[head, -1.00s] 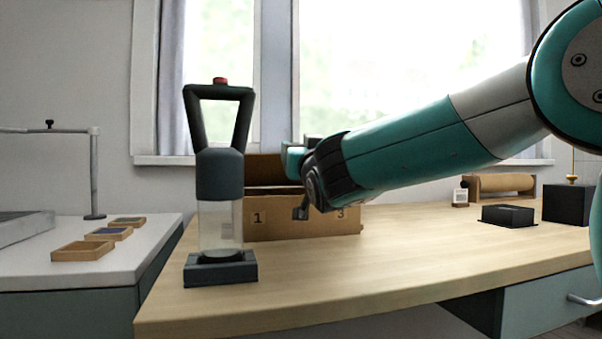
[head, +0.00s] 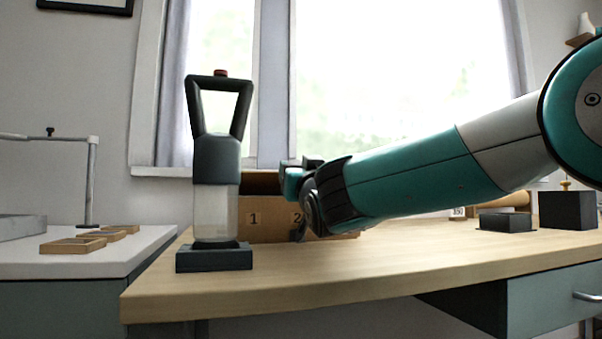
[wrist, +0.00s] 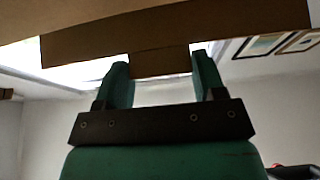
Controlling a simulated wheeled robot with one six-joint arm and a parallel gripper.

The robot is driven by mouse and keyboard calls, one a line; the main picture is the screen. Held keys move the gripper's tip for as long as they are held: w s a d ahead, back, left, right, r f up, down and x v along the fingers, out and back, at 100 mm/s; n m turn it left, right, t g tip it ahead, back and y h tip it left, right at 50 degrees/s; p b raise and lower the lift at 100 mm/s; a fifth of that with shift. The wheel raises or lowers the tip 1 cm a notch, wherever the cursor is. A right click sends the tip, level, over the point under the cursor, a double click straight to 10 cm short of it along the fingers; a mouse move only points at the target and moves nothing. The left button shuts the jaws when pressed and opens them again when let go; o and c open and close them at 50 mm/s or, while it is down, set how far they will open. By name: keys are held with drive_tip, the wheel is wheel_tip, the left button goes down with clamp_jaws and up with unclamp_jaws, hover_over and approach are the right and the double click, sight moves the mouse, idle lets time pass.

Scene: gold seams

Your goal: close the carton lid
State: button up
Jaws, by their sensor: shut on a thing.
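The cardboard carton (head: 270,230) stands on the wooden bench behind the dark dispenser, with the digits 1 and 2 on its front. My gripper (head: 287,182) is at the carton's top, partly hidden by my wrist, which also covers the carton's right part. In the wrist view, brown cardboard (wrist: 180,35) spans the top. A tab of it (wrist: 160,63) sits between the two teal fingers of my gripper (wrist: 162,75), which is shut on it.
A dark dispenser (head: 217,160) with a clear lower part stands in front of the carton's left side. Small wooden trays (head: 75,245) lie on the white counter at left. Dark boxes (head: 567,210) stand at right. The bench front is clear.

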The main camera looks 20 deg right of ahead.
drive_tip(key=o, duration=1.3)
drive_tip(key=shift+w+f, duration=0.1)
drive_tip(key=shift+f, duration=0.1)
wheel_tip(320, 180, up, 20)
drive_tip(key=p, duration=0.9)
